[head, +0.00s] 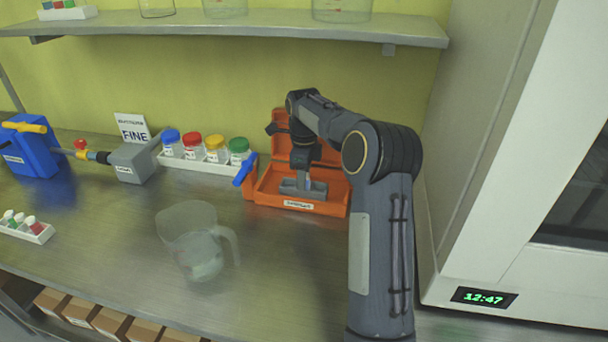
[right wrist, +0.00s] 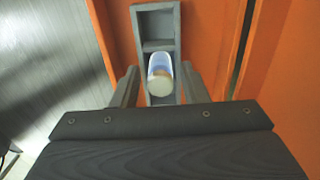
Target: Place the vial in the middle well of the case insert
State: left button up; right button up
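The orange case (head: 262,196) stands open on the bench, its lid up at the back. Inside is the grey insert (head: 318,190), which also shows in the right wrist view (right wrist: 136,30) with an empty well at the far end. The vial (right wrist: 160,72), bluish with a pale round end, is in the insert just below a divider, seemingly in the middle well. My right gripper (right wrist: 160,88) is low over the insert, fingers on either side of the vial with gaps; it is open. The insert's near end is hidden by the gripper. My left gripper is out of view.
Left of the case is a white rack (head: 205,163) of jars with coloured caps. A clear beaker (head: 197,240) stands in front, a small vial rack (head: 28,230) far left. A large white machine (head: 510,180) bounds the right.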

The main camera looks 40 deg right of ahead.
jog(key=shift+o, duration=0.3)
notch_tip(320, 180, up, 8)
jog(key=shift+f+p, duration=0.15)
jog(key=shift+p, duration=0.2)
jog(key=shift+s+a+r, duration=0.15)
jog(key=shift+r, duration=0.15)
jog(key=s+a+r+n+t+y, duration=0.2)
jog(key=s+a+r+n+t, duration=0.15)
jog(key=s+a+n, duration=1.05)
jog(key=s+a+f+n+t+y, duration=0.1)
jog(key=s+a+f+n, duration=0.3)
jog(key=s, duration=0.4)
jog(key=s+a+f+n+t, duration=0.1)
jog(key=s+a+f+n, duration=0.3)
jog(key=s+a+n, duration=0.2)
jog(key=s+n, duration=0.1)
jog(key=n, duration=0.1)
jog(key=shift+s+n+y, duration=0.3)
jog(key=shift+s+y, duration=0.1)
